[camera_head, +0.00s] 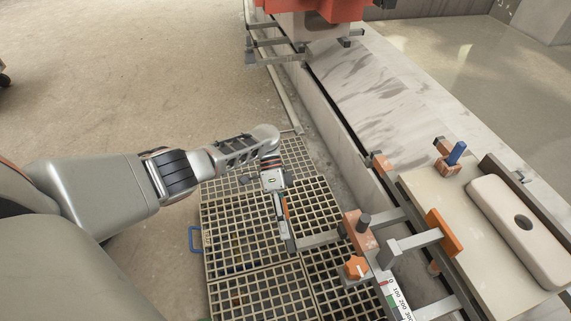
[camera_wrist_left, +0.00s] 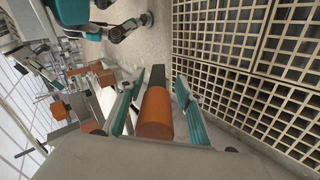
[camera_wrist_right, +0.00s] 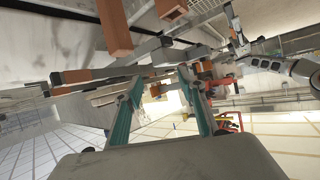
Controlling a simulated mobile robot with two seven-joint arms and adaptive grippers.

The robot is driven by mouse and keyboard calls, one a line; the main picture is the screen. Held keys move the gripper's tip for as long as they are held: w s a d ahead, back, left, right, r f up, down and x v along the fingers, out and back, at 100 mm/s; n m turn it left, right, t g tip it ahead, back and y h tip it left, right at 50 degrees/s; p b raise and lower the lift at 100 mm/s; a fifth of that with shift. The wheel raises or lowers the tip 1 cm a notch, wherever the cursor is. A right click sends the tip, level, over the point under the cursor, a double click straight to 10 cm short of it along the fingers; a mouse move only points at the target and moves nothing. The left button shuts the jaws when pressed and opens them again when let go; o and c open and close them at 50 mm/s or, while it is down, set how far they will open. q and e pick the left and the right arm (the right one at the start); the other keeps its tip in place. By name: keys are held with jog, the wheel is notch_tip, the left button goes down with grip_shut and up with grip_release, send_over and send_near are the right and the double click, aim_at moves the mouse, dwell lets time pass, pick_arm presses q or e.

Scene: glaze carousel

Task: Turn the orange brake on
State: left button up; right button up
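The orange brake shows in the left wrist view as an orange cylindrical grip (camera_wrist_left: 155,115) on a dark bar. It lies between the fingers of my left gripper (camera_wrist_left: 160,95), with narrow gaps on both sides, so the gripper looks open around it. In the head view my left gripper (camera_head: 284,222) points down over the grating, beside a grey bar (camera_head: 320,238) that reaches to the rail. The grip is mostly hidden there. My right gripper (camera_wrist_right: 160,95) is open and empty in the right wrist view. It is not seen in the head view.
An orange knob (camera_head: 357,266) and an orange block (camera_head: 358,229) sit on the rail right of my left gripper. A beige board (camera_head: 420,190) with a blue-handled part (camera_head: 456,153) lies further right. A floor grating (camera_head: 235,225) is below; bare floor lies left.

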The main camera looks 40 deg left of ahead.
pick_arm(q)
jog(key=shift+w+r, duration=0.15)
jog(key=shift+r, duration=0.05)
jog(key=shift+w+a+r, duration=0.1)
jog(key=shift+v, duration=3.5)
